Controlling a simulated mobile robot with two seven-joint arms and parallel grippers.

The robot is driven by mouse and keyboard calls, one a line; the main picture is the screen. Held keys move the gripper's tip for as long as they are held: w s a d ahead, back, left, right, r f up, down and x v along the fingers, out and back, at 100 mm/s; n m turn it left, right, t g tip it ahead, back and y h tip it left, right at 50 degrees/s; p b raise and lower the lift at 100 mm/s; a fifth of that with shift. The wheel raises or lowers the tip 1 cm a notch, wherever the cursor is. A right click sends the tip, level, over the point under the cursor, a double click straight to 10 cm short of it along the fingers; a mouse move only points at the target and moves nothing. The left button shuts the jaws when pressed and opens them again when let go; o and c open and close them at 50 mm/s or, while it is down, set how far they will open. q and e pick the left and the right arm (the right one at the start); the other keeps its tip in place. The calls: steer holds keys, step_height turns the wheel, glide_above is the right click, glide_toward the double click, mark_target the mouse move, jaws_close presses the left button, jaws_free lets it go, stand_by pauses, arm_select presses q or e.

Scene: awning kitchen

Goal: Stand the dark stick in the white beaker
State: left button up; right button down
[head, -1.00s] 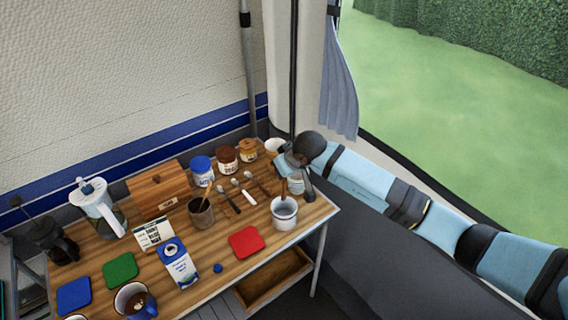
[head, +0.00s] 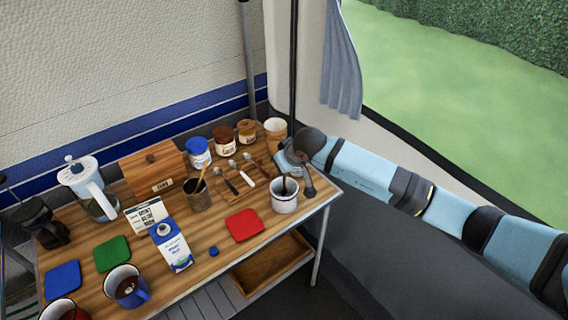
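The white beaker (head: 283,206) stands upright at the right end of the wooden table, near its front edge. The dark stick (head: 284,187) is in the beaker, with its upper end above the rim; its lower end is hidden inside. My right gripper (head: 296,180) hangs just above and behind the beaker. Its fingers look spread apart, one to the right of the stick, with the other side close to the stick's top. Whether it touches the stick is unclear. My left gripper is not in view.
A red coaster (head: 245,225), milk carton (head: 171,246) and blue mug (head: 128,287) are farther left.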

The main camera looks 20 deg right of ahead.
steer(key=c, duration=1.1)
jaws_free()
steer(key=shift+r, duration=0.1)
